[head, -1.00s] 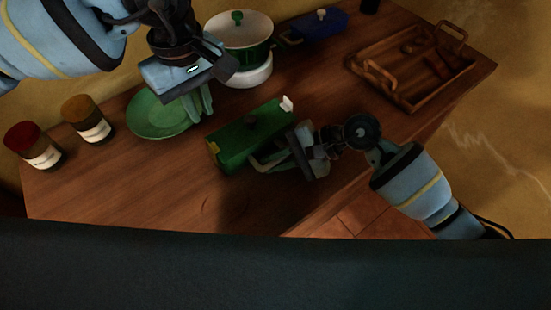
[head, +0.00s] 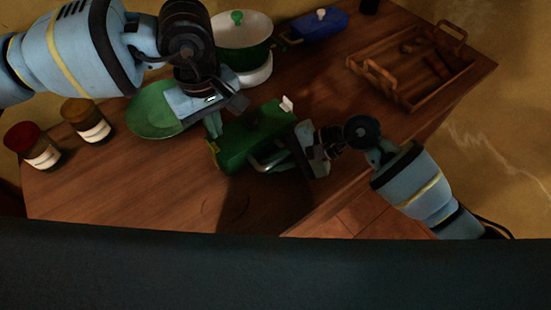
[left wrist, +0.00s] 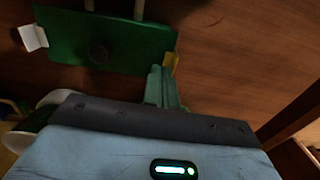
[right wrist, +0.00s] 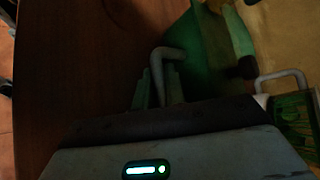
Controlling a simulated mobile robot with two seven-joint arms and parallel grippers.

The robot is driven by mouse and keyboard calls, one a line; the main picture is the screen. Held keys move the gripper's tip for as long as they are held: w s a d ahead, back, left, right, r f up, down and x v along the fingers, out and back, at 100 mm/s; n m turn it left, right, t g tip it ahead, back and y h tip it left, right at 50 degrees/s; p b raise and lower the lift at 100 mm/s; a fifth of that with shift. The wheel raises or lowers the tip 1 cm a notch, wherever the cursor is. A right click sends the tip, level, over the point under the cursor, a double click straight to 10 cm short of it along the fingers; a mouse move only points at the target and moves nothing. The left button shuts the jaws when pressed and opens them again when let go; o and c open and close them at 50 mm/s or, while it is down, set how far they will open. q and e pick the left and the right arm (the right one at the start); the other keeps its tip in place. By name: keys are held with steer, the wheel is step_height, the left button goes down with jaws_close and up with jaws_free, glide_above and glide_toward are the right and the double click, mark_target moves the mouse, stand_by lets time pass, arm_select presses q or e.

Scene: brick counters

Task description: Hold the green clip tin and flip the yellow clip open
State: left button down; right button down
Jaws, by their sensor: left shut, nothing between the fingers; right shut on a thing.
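The green clip tin (head: 258,140) lies on the wooden counter, its long side toward me. Its yellow clip (head: 212,153) is at the left end and also shows in the left wrist view (left wrist: 171,64); I cannot tell whether it is flipped out. A white clip (head: 287,103) sticks out at the opposite end. My right gripper (head: 273,163) is shut on the tin's grey handle (right wrist: 168,52). My left gripper (head: 215,129) is shut and empty, its fingertips close beside the yellow clip; whether they touch it is unclear.
A green plate (head: 150,113) and a white-green pot (head: 243,38) stand behind my left gripper. Two jars (head: 86,119) are at the left, a blue box (head: 318,24) at the back and a wooden tray (head: 400,90) at the right. The front left counter is clear.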

arm_select(q)
steer(key=shift+f, duration=1.25)
steer(key=shift+s+a, duration=0.1)
stand_by(1.1)
steer(key=shift+s+a, duration=0.85)
steer(key=shift+a, duration=0.2)
steer(key=shift+s+a, duration=0.1)
step_height(320, 180, up, 7)
steer(key=shift+s+a, duration=0.3)
steer(key=shift+a, duration=0.05)
stand_by(1.2)
